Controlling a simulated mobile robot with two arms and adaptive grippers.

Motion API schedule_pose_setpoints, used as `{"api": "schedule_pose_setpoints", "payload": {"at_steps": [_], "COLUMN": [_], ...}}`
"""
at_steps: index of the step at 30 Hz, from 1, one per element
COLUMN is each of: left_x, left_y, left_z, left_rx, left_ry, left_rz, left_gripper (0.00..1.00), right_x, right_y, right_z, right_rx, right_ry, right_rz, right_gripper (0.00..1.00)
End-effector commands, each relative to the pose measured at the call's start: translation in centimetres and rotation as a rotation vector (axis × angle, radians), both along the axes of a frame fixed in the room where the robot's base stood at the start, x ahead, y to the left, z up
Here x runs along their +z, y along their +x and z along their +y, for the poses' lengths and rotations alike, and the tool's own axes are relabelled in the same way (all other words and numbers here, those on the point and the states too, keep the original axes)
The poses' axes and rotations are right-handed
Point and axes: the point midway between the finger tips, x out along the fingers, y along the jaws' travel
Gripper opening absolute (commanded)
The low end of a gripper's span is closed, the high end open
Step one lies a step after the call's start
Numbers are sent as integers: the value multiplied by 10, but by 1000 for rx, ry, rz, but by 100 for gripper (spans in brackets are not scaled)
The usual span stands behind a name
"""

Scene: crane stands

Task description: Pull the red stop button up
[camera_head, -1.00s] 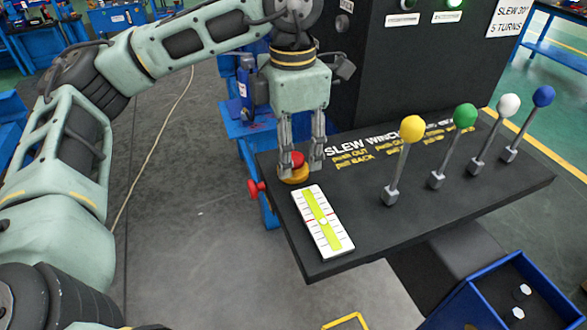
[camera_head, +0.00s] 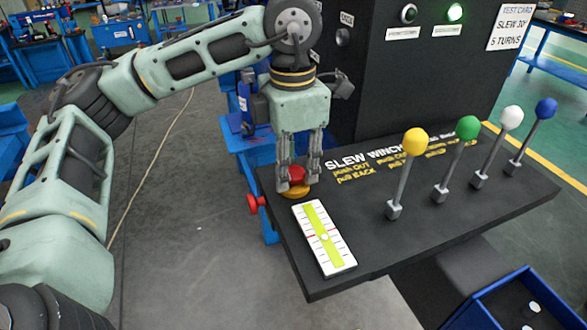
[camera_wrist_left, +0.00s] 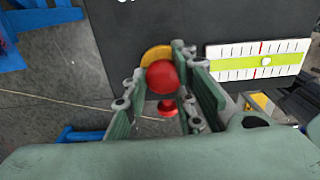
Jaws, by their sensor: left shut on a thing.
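The red stop button (camera_head: 297,174) sits on a round yellow base (camera_head: 297,191) at the left end of the black console. My left gripper (camera_head: 298,183) points down over it, with a finger on either side, shut on the red button. In the left wrist view the red button (camera_wrist_left: 162,77) shows between the two fingers (camera_wrist_left: 165,85), with part of the yellow base (camera_wrist_left: 155,55) behind it. My right gripper is not in view.
A white and yellow-green level gauge (camera_head: 324,237) lies just right of the button. Levers with yellow (camera_head: 415,141), green (camera_head: 468,128), white (camera_head: 512,117) and blue (camera_head: 545,108) knobs stand further right. A red knob (camera_head: 256,203) sticks out from the console's left edge.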

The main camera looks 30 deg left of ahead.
Motion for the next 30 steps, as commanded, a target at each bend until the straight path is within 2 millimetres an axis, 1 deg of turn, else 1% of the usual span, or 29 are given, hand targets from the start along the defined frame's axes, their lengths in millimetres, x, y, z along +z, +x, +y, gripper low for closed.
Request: {"api": "schedule_pose_setpoints", "payload": {"at_steps": [4, 17, 18, 26, 30], "left_x": [1, 15, 14, 14, 14], "left_y": [-2, -2, -2, -1, -1], "left_z": [-2, -3, -3, -2, -1], "left_rx": [-7, -8, -8, -6, -4], "left_ry": [-4, -5, -6, -3, -3], "left_rz": [8, 6, 7, 5, 5], "left_gripper": [4, 4, 27, 50, 50], "right_x": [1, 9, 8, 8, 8], "right_y": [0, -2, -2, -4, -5], "right_z": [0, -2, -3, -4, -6], "right_rx": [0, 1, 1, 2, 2], "right_ry": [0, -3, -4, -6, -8], "right_rz": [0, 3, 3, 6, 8], "right_gripper": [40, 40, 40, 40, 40]}}
